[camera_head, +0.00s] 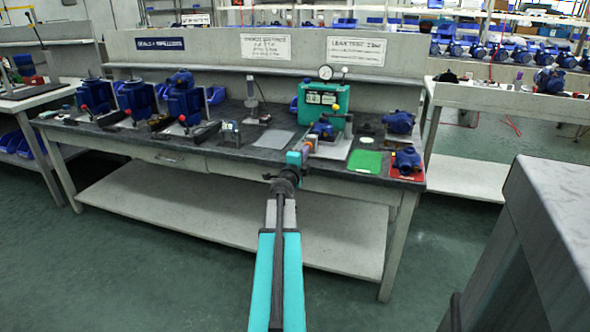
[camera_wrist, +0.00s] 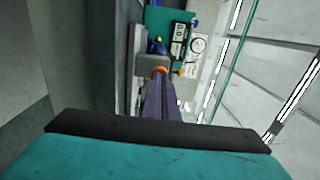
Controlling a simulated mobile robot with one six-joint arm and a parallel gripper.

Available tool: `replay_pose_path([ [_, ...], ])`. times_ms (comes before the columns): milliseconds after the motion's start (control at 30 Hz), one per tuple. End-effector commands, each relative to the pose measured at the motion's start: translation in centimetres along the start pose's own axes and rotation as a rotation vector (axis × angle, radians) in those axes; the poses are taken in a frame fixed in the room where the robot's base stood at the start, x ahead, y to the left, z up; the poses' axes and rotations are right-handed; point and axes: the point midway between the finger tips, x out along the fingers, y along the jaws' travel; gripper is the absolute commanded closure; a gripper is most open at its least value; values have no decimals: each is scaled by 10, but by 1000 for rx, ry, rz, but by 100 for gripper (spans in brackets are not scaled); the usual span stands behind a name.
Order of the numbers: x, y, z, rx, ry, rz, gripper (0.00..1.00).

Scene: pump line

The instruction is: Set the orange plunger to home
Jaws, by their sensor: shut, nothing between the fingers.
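The orange plunger shows in the wrist view as an orange ring (camera_wrist: 160,70) on the front of a grey block (camera_wrist: 150,64). In the head view a small orange spot (camera_head: 311,142) beyond my gripper (camera_head: 308,146) appears to be the same plunger. My gripper also shows in the wrist view (camera_wrist: 160,78), with its dark fingers shut together and empty. The fingertips overlap the lower part of the orange ring in the picture. I cannot tell whether they touch it. The fingers hide part of the plunger, so how far it stands out is unclear.
A green tester case (camera_head: 322,100) with a round gauge (camera_head: 326,72) stands behind the plunger. A blue pump (camera_head: 323,129) sits beside it. A green mat (camera_head: 364,161) and a red mat (camera_head: 407,173) lie to the right. A grey cabinet (camera_head: 560,210) stands in the right foreground.

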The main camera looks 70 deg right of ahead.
Motion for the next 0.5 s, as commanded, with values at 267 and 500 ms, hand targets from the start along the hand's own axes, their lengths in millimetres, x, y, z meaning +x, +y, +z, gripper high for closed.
replay_pose_path([
  [267,-29,0,0,-2,-1,1,100],
  [500,-52,0,0,-1,-1,1,100],
])
